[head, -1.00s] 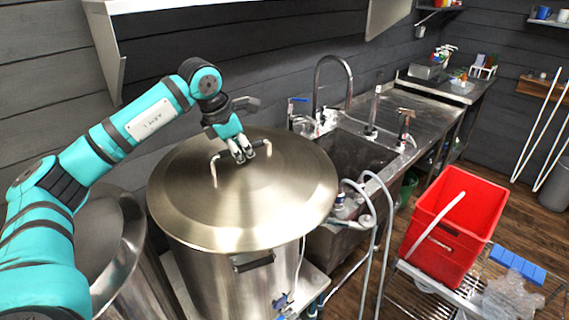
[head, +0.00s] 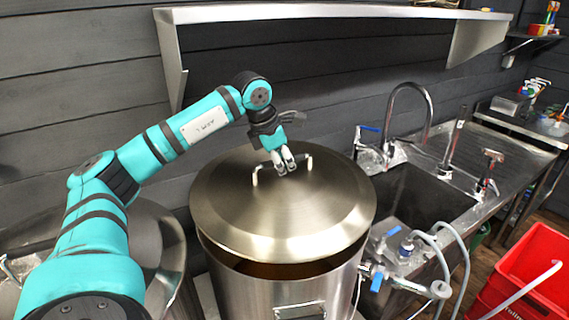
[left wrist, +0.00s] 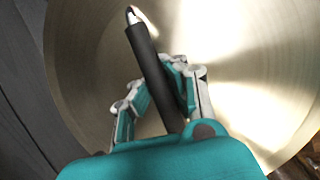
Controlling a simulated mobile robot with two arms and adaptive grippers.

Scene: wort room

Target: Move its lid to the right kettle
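The round steel lid (head: 240,215) is over the right kettle (head: 260,295) and covers most of its mouth. A brownish gap shows between the lid's front edge and the kettle's rim, so the lid is not seated flush there. My left gripper (head: 285,163) is shut on the bar handle in the lid's middle. The left wrist view shows its fingers (left wrist: 165,95) on both sides of the dark handle bar, with the lid's surface (left wrist: 245,65) below. My right gripper is not in view.
A left kettle (head: 160,245) stands at the left, partly hidden by my arm. A wall shelf (head: 330,13) hangs above. A sink (head: 425,200) with taps and hoses lies to the right. A red bin (head: 535,265) stands at the lower right.

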